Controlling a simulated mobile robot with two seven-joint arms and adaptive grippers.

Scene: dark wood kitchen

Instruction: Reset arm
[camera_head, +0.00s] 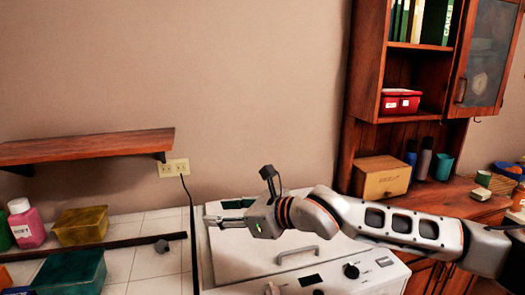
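My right arm comes in from the right edge and reaches left across the white appliance (240,262). My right gripper (213,213) is above the back left of the appliance's top, pointing left. Its two fingers look spread apart, with nothing visible between them. My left gripper is not in view.
A wall shelf (85,147) is at left above a tiled counter (150,262) with a pink bottle (27,225), a yellow box (81,226) and a green box (69,272). At right, a wooden cabinet (366,60) stands above a counter with a wooden box (381,178).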

